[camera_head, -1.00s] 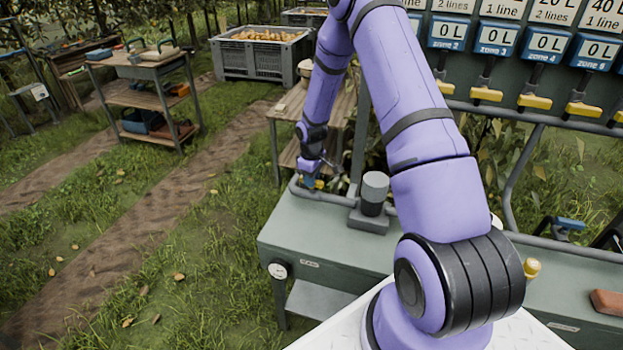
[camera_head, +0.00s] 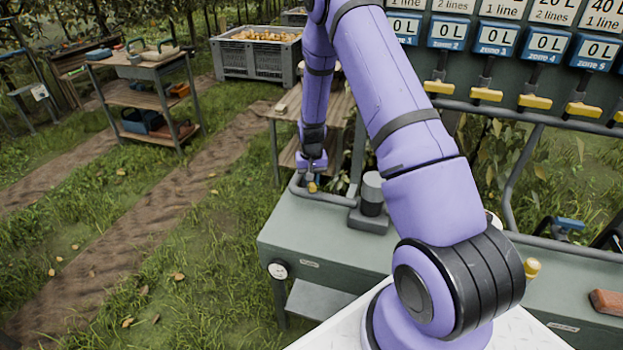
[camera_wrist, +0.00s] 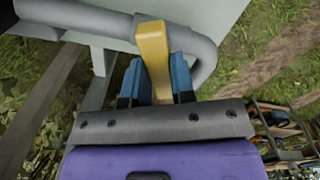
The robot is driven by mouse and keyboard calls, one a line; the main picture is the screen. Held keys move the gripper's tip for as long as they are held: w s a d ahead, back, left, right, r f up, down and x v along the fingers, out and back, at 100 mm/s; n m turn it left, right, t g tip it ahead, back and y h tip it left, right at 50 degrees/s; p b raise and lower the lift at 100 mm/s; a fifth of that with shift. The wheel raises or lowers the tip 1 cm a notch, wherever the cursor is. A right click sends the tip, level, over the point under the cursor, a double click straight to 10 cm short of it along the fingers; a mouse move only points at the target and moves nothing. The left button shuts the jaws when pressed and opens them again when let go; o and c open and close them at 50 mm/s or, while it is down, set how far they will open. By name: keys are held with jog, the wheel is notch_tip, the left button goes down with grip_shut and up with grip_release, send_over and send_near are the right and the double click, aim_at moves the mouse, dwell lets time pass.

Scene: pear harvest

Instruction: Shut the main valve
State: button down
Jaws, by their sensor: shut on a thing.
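The main valve's yellow lever (camera_wrist: 153,55) sits on a grey pipe (camera_wrist: 203,50) in the wrist view. My gripper (camera_wrist: 156,80) has its two blue fingers on either side of the lever and is shut on it. In the head view, my gripper (camera_head: 313,178) is at the left end of the green bench, over the pipe. Only a small yellow part of the lever (camera_head: 312,187) shows there, and my wrist hides most of the rest.
A dark grey cylinder on a block (camera_head: 372,195) stands just right of the valve. The green bench (camera_head: 320,235) carries a gauge (camera_head: 278,269) at its left corner. A wooden table (camera_head: 283,107) is behind. Zone valves with yellow handles (camera_head: 487,94) hang at upper right.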

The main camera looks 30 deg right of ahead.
jog(key=m, duration=0.5)
dwell(0.6)
jog(key=c, duration=1)
grip_release()
jog(key=shift+o, duration=0.2)
notch_tip(320, 180, up, 11)
